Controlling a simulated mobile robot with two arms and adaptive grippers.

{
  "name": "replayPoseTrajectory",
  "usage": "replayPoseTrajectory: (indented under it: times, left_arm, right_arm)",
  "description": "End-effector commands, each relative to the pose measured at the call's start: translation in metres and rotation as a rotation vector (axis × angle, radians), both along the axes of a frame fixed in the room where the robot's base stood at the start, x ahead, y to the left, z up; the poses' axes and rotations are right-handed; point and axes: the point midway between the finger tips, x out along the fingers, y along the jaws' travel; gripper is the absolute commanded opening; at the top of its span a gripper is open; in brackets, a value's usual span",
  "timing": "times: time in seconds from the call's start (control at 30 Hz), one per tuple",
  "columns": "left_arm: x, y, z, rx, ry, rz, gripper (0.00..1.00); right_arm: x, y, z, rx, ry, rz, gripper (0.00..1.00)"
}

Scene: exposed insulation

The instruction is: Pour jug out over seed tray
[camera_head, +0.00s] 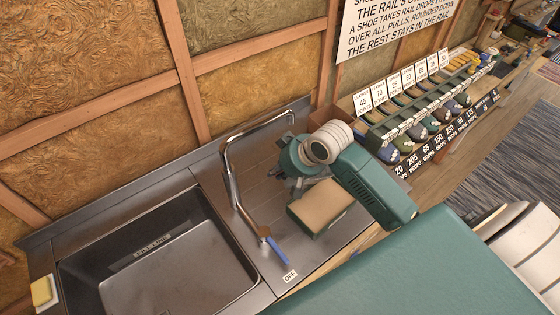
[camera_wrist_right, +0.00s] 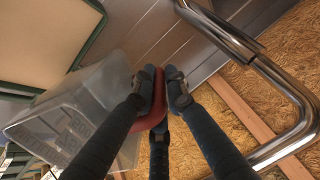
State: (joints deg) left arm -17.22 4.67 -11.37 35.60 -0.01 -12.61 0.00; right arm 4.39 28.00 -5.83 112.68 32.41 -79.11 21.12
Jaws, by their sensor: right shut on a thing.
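My right gripper (camera_wrist_right: 160,95) is shut on the red handle of a clear plastic jug (camera_wrist_right: 85,115) in the right wrist view. The jug has raised markings on its side; its contents and exact tilt cannot be told. In the head view my right gripper (camera_head: 297,183) is over the steel drainboard, and the jug is hard to make out behind my arm. A tan-topped box with green sides (camera_head: 321,204), apparently the seed tray, lies beside the gripper on the drainboard. It also shows at the upper left of the wrist view (camera_wrist_right: 45,38). My left gripper is out of view.
A steel tap (camera_head: 231,180) with a blue-tipped lever (camera_head: 275,247) stands close left of the gripper. An empty sink (camera_head: 165,265) lies left of it. A rack of labelled bins (camera_head: 420,110) stands at the back right, and a yellow sponge (camera_head: 41,291) at the lower left.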

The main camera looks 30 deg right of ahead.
Motion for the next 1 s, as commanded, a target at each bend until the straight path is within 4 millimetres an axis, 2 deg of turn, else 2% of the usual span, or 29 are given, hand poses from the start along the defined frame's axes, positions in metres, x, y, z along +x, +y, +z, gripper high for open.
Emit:
replayPoseTrajectory:
  times: [0.2, 0.5, 0.6, 0.7, 1.0]
  left_arm:
    - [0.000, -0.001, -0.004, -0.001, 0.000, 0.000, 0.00]
    - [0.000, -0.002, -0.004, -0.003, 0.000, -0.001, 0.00]
    - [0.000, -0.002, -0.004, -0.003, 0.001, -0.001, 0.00]
    - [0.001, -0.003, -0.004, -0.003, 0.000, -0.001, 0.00]
    - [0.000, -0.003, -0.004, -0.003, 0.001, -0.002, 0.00]
  right_arm:
    - [0.001, -0.001, -0.010, -0.094, 0.221, -0.001, 0.00]
    - [-0.016, -0.007, -0.034, -0.218, 0.531, -0.002, 0.00]
    - [-0.016, -0.008, -0.016, -0.214, 0.522, 0.000, 0.00]
    - [-0.017, -0.008, -0.008, -0.214, 0.522, -0.001, 0.00]
    - [-0.017, -0.008, -0.004, -0.214, 0.521, -0.001, 0.00]
